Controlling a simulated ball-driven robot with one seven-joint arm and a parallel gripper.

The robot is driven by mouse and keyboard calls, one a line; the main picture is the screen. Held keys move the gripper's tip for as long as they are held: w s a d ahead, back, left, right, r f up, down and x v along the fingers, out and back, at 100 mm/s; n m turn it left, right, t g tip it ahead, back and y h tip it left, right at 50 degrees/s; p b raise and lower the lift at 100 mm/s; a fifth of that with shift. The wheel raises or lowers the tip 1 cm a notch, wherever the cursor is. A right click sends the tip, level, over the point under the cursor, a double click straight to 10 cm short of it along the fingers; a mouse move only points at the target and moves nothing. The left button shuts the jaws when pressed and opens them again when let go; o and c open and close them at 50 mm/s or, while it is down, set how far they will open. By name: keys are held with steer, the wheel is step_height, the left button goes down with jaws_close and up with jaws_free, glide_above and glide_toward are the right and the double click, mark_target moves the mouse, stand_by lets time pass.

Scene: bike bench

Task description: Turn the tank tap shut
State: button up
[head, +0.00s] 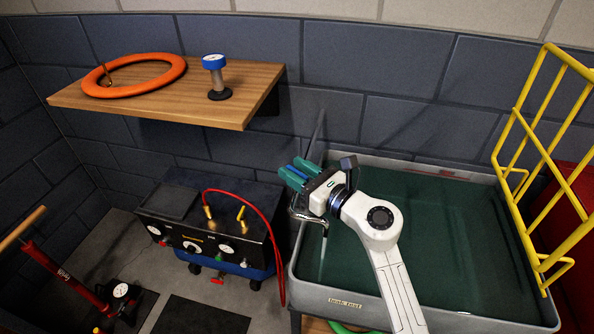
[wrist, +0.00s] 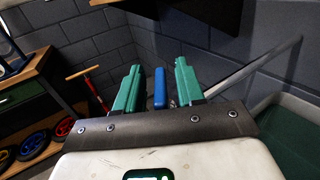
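The tank tap's blue handle (wrist: 159,88) stands between the two green fingers of my gripper (wrist: 157,84) in the wrist view, with a gap showing on each side. In the head view my gripper (head: 298,173) is at the left rim of the tank (head: 450,172), its fingers either side of the blue handle (head: 300,170). The gripper is open, not closed on the handle. The tap's metal spout (head: 308,217) bends over the tank below my gripper, and a pale stream (head: 323,258) falls from it. The tap's body is mostly hidden behind my gripper.
A wooden shelf (head: 165,92) with an orange ring (head: 134,75) and a blue-topped gauge stand (head: 215,77) is at the upper left. A compressor (head: 212,235) with a red hose stands left of the tank. A yellow wire rack (head: 540,160) rises at the tank's right.

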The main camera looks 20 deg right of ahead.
steer(key=shift+s, duration=0.1)
steer(key=v, duration=1)
steer(key=shift+s+d+b, duration=0.2)
steer(key=shift+s+b, duration=0.1)
steer(key=shift+b, duration=0.05)
steer(key=shift+w, duration=0.1)
